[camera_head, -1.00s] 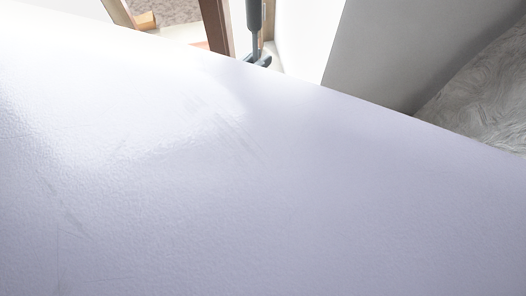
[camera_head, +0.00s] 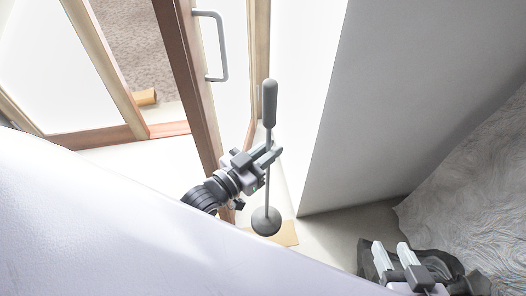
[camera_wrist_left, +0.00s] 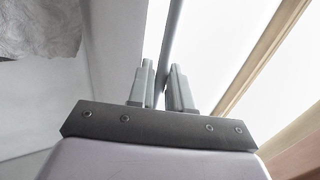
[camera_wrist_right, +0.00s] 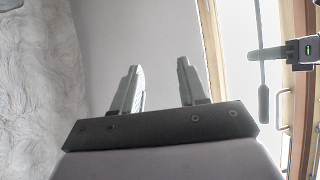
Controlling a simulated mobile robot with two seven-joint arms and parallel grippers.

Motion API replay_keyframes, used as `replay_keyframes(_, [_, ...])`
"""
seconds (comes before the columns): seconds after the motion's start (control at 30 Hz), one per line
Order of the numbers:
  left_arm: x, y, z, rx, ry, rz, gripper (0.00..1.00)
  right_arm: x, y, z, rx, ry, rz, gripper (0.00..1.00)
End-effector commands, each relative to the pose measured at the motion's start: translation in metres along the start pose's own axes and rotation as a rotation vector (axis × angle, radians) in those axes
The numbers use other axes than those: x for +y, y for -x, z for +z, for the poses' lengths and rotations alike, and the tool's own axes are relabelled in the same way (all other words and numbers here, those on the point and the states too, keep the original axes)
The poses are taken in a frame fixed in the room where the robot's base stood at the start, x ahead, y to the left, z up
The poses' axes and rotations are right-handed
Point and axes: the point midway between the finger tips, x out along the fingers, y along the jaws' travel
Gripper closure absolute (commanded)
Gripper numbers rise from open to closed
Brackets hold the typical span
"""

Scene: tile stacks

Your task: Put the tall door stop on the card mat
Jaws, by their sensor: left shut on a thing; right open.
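The tall door stop (camera_head: 267,185) is a thin grey rod with a thick grip on top and a dark round foot. My left gripper (camera_head: 266,157) is shut on the rod about midway, and the stop hangs nearly upright. The rod runs between the fingers in the left wrist view (camera_wrist_left: 173,40). The card mat (camera_head: 290,234) is a flat tan piece on the floor. The foot overlaps it in the head view and hides part of it; I cannot tell whether they touch. My right gripper (camera_head: 390,250) is open and empty at lower right, apart from both.
A brown-framed door (camera_head: 187,70) with a grey pull handle (camera_head: 223,48) stands behind the stop. A grey-white wall panel (camera_head: 345,110) rises to the right. A pale swirled furry surface (camera_head: 475,180) lies at far right. A small tan block (camera_head: 145,97) lies beyond the frame.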

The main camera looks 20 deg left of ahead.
Motion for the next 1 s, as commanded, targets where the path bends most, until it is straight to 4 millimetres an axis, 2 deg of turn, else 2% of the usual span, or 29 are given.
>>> replay_keyframes(0.03, [0.000, -0.002, 0.010, 0.018, -0.001, 0.000, 1.00, -0.003, -0.006, 0.004, 0.008, -0.017, -0.014, 0.57])
replay_keyframes(0.4, [0.000, -0.003, 0.087, 0.020, -0.001, 0.000, 1.00, -0.026, -0.027, 0.005, 0.060, -0.150, -0.134, 0.57])
replay_keyframes(0.53, [0.000, -0.003, 0.102, 0.021, -0.001, 0.001, 1.00, -0.032, -0.030, 0.003, 0.071, -0.181, -0.166, 0.57])
replay_keyframes(0.83, [0.000, -0.003, 0.116, 0.021, -0.001, 0.001, 1.00, -0.037, -0.033, 0.002, 0.081, -0.209, -0.196, 0.57])
replay_keyframes(1.0, [0.000, -0.003, 0.140, 0.020, 0.000, 0.000, 1.00, -0.038, -0.037, 0.004, 0.104, -0.208, -0.205, 0.57])
